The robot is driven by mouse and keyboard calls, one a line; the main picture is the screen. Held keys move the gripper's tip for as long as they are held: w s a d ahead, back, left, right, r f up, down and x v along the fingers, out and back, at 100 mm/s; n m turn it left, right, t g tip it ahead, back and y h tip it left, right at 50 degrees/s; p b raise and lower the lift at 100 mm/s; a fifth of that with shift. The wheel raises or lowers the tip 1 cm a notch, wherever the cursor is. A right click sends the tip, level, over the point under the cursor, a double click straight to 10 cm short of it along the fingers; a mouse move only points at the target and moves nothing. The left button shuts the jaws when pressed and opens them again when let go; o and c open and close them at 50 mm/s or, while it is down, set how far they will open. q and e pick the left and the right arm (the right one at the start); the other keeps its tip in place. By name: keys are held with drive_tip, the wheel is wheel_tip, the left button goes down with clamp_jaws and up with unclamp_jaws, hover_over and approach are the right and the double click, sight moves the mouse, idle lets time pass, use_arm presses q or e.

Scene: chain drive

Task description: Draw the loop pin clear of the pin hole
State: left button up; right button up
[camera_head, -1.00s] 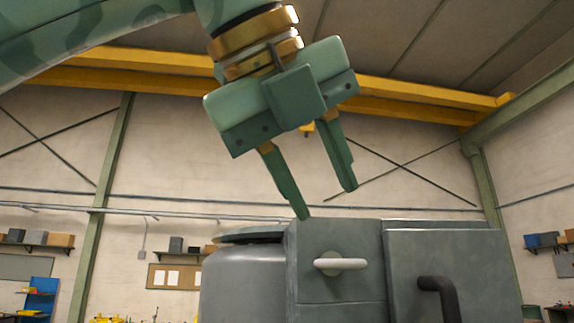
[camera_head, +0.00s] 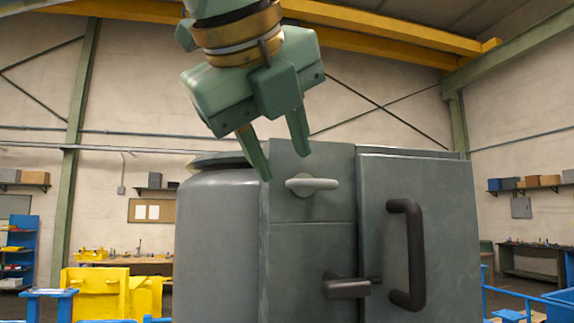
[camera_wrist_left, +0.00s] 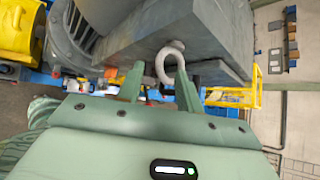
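The loop pin (camera_head: 312,184) is a pale ring-ended pin on the front of the grey block (camera_head: 310,245), near its top. Its loop also shows in the left wrist view (camera_wrist_left: 168,64), standing out from the block. Its inner end and the pin hole are hidden. My left gripper (camera_head: 285,165) is open and empty, pointing down just above and left of the pin. In the left wrist view the loop appears between the fingertips (camera_wrist_left: 159,60); whether a finger touches it I cannot tell. My right gripper is not in view.
Right of the pin is a grey door (camera_head: 450,215) with a dark upright handle (camera_head: 408,250). A dark latch lever (camera_head: 348,287) sits below the pin. A rounded grey housing (camera_head: 215,240) stands at the left. The air in front of the block looks clear.

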use_arm(q)
drive_tip(key=shift+x, duration=1.85)
clamp_jaws()
drive_tip(key=s+d+b, duration=0.2)
drive_tip(key=s+d, duration=0.1)
drive_tip(key=s, duration=0.7)
drive_tip(key=shift+s+d, duration=0.2)
drive_tip(key=shift+s, duration=0.05)
